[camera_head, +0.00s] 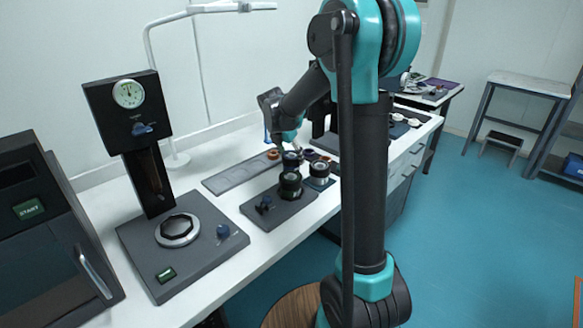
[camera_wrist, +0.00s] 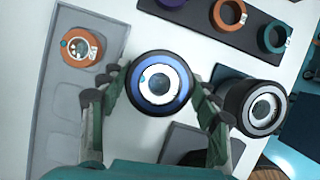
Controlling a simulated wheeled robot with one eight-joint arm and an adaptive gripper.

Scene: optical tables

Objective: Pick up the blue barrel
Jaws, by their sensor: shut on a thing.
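The blue barrel (camera_wrist: 187,86) shows end-on in the wrist view, with a blue outer band, a dark ring and a pale centre. My gripper (camera_wrist: 160,88) is shut on it, one finger at each side. In the head view my gripper (camera_head: 290,148) is over the white bench, and the barrel (camera_head: 291,160) shows small and dark below it, just above or behind a black barrel. I cannot tell how far it is off the surface below.
An orange-rimmed part (camera_wrist: 80,47) lies in a grey compartment tray (camera_wrist: 58,108). A dark barrel (camera_wrist: 233,103) stands close right of my gripper. A dark rack (camera_wrist: 200,12) holds coloured rings. In the head view a dial-gauge stand (camera_head: 128,115) stands on the bench at left.

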